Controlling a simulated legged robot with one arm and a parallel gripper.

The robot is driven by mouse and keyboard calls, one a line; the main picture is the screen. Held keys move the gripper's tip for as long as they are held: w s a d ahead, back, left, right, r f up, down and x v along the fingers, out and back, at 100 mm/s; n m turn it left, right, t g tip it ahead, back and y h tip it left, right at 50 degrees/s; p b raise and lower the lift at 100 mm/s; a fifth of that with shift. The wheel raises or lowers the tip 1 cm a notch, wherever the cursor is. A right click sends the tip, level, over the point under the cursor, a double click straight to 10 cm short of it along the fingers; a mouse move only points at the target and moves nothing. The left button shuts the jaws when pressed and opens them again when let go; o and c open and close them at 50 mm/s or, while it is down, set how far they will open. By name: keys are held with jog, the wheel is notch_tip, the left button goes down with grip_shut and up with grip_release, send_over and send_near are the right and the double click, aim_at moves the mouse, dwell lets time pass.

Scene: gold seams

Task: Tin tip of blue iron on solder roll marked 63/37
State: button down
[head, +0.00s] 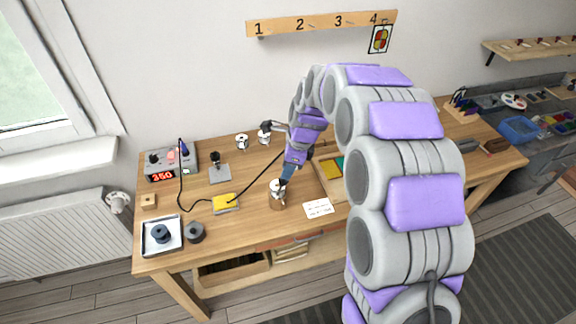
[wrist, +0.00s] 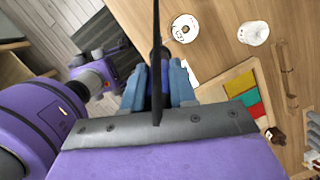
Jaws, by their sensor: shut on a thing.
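My gripper (head: 288,174) is shut on the blue iron (wrist: 157,62), whose dark blue handle shows between the fingers in the wrist view. The fingers point down over a solder roll (head: 277,196) near the table's front middle. I cannot tell whether the tip touches this roll; the tip is hidden. Two more solder rolls, one (head: 241,140) and another (head: 265,138), stand at the back; in the wrist view two rolls show, one with a label (wrist: 185,28) and one pale (wrist: 254,33). No roll marking is readable.
A station reading 350 (head: 165,165), a stand (head: 219,173), a yellow sponge (head: 224,203) and a metal tray (head: 148,244) are on the left. A black cord (head: 258,175) crosses the table to my gripper. A white card (head: 318,208) and an open wooden box (head: 337,193) are at right.

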jog(key=shift+d+f+p, duration=0.15)
jog(key=shift+d+f, duration=0.2)
jog(key=shift+d, duration=0.3)
jog(key=shift+d+f+p, duration=0.2)
jog(key=shift+d+f, duration=0.1)
jog(key=shift+d, duration=0.4)
jog(key=shift+d+f+p, duration=0.15)
jog(key=shift+d+f, duration=0.2)
jog(key=shift+d, duration=0.3)
dwell(1.7)
jog(key=shift+a, duration=0.4)
jog(key=shift+d, duration=0.25)
jog(key=shift+a, duration=0.1)
dwell(0.5)
jog(key=shift+f+p, duration=0.1)
jog(key=shift+p, duration=0.8)
dwell(2.2)
